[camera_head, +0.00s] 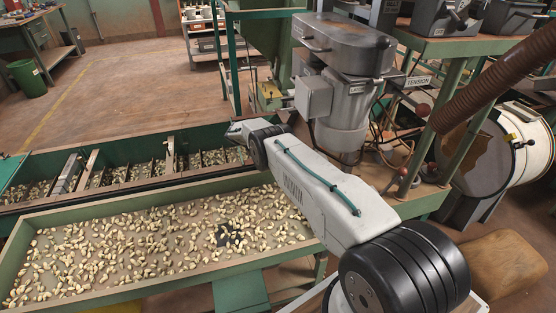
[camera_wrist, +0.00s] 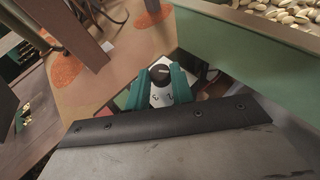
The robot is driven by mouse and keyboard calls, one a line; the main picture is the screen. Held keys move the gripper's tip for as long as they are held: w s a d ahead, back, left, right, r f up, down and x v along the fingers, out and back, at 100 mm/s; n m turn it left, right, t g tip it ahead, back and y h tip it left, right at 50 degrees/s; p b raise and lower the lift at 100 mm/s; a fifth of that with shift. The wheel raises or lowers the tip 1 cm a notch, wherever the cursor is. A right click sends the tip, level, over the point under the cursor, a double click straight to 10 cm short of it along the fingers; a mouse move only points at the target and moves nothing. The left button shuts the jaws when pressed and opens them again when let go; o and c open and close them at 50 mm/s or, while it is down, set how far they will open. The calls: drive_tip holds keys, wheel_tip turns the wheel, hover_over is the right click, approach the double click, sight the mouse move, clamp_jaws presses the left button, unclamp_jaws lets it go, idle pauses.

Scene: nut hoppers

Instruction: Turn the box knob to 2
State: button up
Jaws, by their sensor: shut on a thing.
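In the wrist view, a black round knob (camera_wrist: 160,73) sits at the middle, with a pale dial face (camera_wrist: 161,97) below it. Small dark marks show on the dial, too small to read surely, so I cannot tell the setting. My gripper (camera_wrist: 161,80) has teal fingers on the left and right of the knob and is shut on it. In the head view, my arm reaches from the lower right towards the hopper area. The knob and my fingertips cannot be made out there.
A black strip with bolts (camera_wrist: 160,125) crosses the lower wrist view above a grey panel. A green tray wall (camera_wrist: 250,40) stands at upper right. In the head view, a long nut tray (camera_head: 20,250) lies left of my arm, and a grey motor machine (camera_head: 345,100) stands behind it.

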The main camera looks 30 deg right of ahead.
drive_tip(key=o, duration=1)
drive_tip(key=shift+a+r, duration=0.1)
drive_tip(key=n+t+h, duration=0.2)
drive_tip(key=n, duration=0.1)
drive_tip(key=shift+s+a, duration=0.15)
drive_tip(key=shift+s, duration=0.05)
drive_tip(key=n+t+h, duration=0.1)
drive_tip(key=t, duration=0.1)
drive_tip(key=n+t+h, duration=0.1)
drive_tip(key=n, duration=0.1)
drive_tip(key=n+t+h, duration=0.1)
drive_tip(key=t, duration=0.1)
drive_tip(key=shift+s+a+n+t, duration=0.25)
drive_tip(key=shift+s+n+t, duration=0.05)
drive_tip(key=shift+s+n, duration=0.1)
drive_tip(key=v, duration=0.8)
drive_tip(key=shift+s+a+r+m+y, duration=0.45)
drive_tip(key=shift+s+r+m+y, duration=0.8)
drive_tip(key=shift+r, duration=3.35)
drive_tip(key=shift+s+a+r+m+y, duration=0.4)
drive_tip(key=shift+s+r+m, duration=1)
drive_tip(key=shift+r, duration=3.15)
drive_tip(key=shift+s+a+r+m+y, duration=0.65)
drive_tip(key=shift+s+r, duration=1.4)
drive_tip(key=shift+r, duration=2.55)
